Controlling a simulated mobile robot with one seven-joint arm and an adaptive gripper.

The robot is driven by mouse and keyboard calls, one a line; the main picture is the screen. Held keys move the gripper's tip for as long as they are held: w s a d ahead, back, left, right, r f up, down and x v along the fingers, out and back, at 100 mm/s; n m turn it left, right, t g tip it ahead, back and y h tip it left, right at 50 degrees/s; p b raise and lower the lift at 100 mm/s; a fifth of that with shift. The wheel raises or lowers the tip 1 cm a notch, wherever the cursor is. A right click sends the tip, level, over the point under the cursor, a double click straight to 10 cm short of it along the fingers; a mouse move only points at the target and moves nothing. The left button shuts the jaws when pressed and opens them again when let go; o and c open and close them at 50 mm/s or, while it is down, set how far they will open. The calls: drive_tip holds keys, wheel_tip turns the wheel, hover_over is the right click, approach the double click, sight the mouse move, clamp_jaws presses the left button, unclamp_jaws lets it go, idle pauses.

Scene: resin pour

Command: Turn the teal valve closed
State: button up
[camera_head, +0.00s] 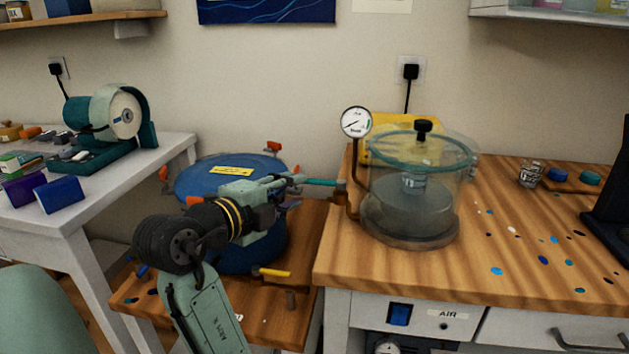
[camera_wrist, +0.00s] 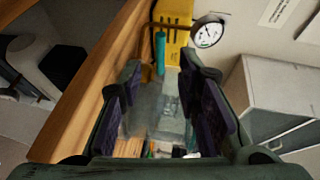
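The teal valve handle (camera_head: 321,182) is a short bar at the brass fitting (camera_head: 343,189), left of the clear vacuum chamber (camera_head: 412,205). It lies roughly level in the head view. My gripper (camera_head: 296,186) is just left of the handle's free end, pointing toward it. In the wrist view, the two dark finger pads of my gripper (camera_wrist: 161,88) are spread apart with nothing clamped between them. The teal handle (camera_wrist: 160,52) shows in line with the gap, around the fingertips. I cannot tell whether it touches a finger. The handle's base is partly unclear.
A round pressure gauge (camera_head: 355,122) rises close behind the handle, and also shows in the wrist view (camera_wrist: 207,32). A yellow unit (camera_head: 390,130) stands behind the chamber. A blue drum (camera_head: 222,176) sits behind my gripper. The wooden bench's front (camera_head: 480,279) is mostly clear.

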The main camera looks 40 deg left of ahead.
sight(312, 183)
drive_tip(key=p+x, duration=0.2)
drive_tip(key=x, duration=0.6)
drive_tip(key=shift+w+f, duration=0.1)
drive_tip(key=shift+w, duration=0.2)
drive_tip(key=shift+c, duration=0.5)
clamp_jaws()
